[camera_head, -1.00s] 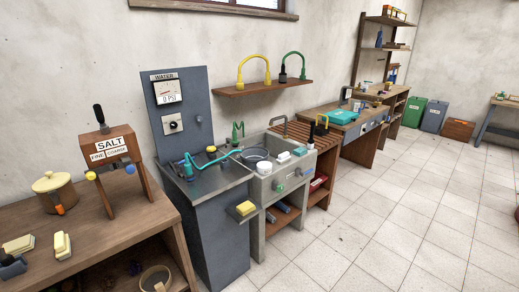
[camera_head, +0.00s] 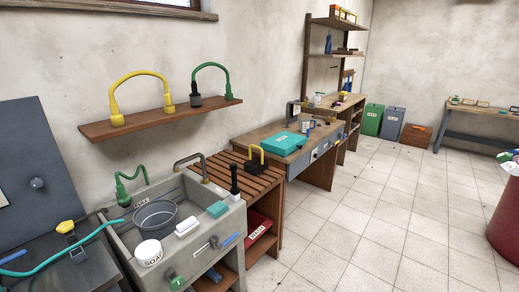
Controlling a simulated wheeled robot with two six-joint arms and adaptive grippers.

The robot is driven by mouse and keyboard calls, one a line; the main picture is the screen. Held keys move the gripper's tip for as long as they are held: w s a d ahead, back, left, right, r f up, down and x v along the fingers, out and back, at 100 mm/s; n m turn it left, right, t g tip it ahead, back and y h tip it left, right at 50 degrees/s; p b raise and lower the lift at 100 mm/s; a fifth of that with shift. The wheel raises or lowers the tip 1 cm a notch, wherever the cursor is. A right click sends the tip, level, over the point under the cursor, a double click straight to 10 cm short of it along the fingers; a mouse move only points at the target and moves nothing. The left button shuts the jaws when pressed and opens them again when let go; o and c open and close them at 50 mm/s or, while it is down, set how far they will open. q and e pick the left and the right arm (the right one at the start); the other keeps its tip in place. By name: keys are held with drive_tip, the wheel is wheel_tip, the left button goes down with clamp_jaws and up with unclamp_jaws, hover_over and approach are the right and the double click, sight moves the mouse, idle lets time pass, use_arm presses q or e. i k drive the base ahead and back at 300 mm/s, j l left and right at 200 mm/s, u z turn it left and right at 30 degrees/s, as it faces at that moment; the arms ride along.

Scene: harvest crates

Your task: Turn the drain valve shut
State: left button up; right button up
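A grey stone sink (camera_head: 192,232) stands at the lower left against the wall. A dark round knob with a green part (camera_head: 175,283) sits low on its front, near the bottom edge of the picture; it may be the drain valve, but I cannot tell its setting. A blue handle-like piece (camera_head: 228,240) is also at the sink's front, near the right corner. A green tap (camera_head: 131,184) and a grey tap (camera_head: 190,166) rise at the sink's back. Neither of my grippers is in view.
A grey basin (camera_head: 156,216), a white soap tub (camera_head: 149,252) and a teal sponge (camera_head: 217,209) are at the sink. A slatted wooden stand (camera_head: 228,171) adjoins it on the right. The tiled floor (camera_head: 370,230) is open. A dark red drum (camera_head: 506,215) stands at the right edge.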

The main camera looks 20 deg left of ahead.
sight(64, 227)
drive_tip(key=i, duration=2.35)
drive_tip(key=u, duration=2.85)
